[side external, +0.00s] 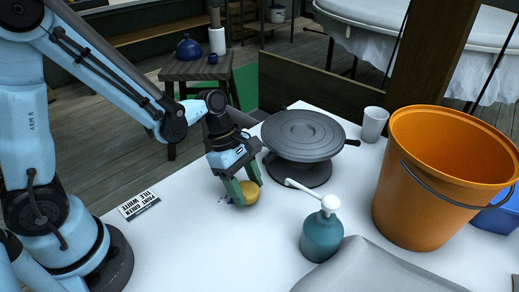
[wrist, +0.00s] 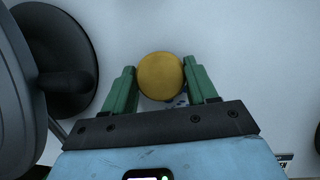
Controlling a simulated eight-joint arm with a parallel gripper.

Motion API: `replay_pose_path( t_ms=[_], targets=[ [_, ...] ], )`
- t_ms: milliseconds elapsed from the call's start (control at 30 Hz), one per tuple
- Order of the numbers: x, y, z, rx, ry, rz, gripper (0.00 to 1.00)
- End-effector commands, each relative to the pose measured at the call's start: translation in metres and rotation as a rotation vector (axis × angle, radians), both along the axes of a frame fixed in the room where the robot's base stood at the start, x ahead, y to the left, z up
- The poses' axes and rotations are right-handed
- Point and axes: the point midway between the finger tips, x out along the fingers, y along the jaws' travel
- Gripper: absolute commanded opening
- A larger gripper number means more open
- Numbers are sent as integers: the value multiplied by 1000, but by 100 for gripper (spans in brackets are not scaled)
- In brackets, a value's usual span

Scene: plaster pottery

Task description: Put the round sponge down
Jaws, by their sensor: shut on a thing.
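The round yellow sponge (side external: 250,192) is between the green fingers of my gripper (side external: 241,190), low at the white table in front of the turntable. It also shows in the wrist view (wrist: 160,76), where my gripper (wrist: 161,80) has a finger on either side of it. My gripper is shut on the sponge and points down. The sponge looks at or very near the table surface; I cannot tell whether it touches. Small dark marks on the white surface show beside the fingers.
A dark grey turntable (side external: 303,135) stands just behind my gripper. A teal pump bottle (side external: 322,235) is at the front right. An orange bucket (side external: 430,190) and a white cup (side external: 374,124) stand farther right. A printed label (side external: 138,205) lies at left.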

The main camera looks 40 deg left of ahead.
Motion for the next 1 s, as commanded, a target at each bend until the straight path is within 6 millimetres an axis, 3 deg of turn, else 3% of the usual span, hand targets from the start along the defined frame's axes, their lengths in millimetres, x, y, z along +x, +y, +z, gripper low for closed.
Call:
replay_pose_path(
  t_ms=[200,700,1000],
  targets=[
    [-1,-1,28,0,1,0,24],
    [-56,-55,71,1,1,-7,24],
    [-77,-78,90,0,0,-2,24]
  ],
)
